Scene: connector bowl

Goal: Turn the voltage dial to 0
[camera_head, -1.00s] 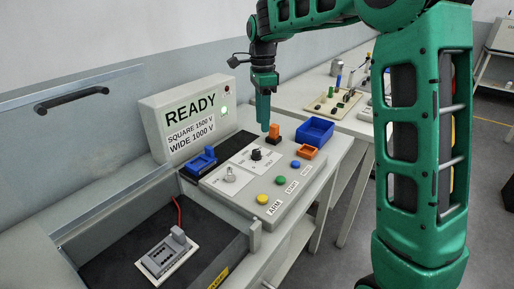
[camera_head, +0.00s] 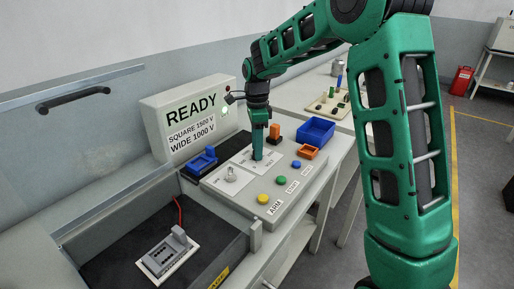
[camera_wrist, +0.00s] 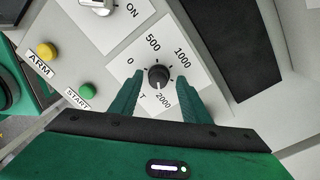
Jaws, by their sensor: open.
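The voltage dial (camera_wrist: 158,76) is a round black knob on a white plate marked 0, 500, 1000 and 2000, in the wrist view. Its white pointer line faces the bottom of the picture, nearest the 2000 side and away from the 0 mark. My gripper (camera_wrist: 159,88) is open, with one green finger on each side of the knob; contact cannot be told. In the head view my gripper (camera_head: 258,156) points straight down over the panel and hides the dial.
A display box (camera_head: 190,118) reads READY, SQUARE 1500 V, WIDE 1000 V, with a lit green lamp. A silver ON knob (camera_head: 231,174), the yellow ARM button (camera_head: 263,198) and the green START button (camera_head: 282,180) are near the dial. A blue bin (camera_head: 316,131) stands behind right.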

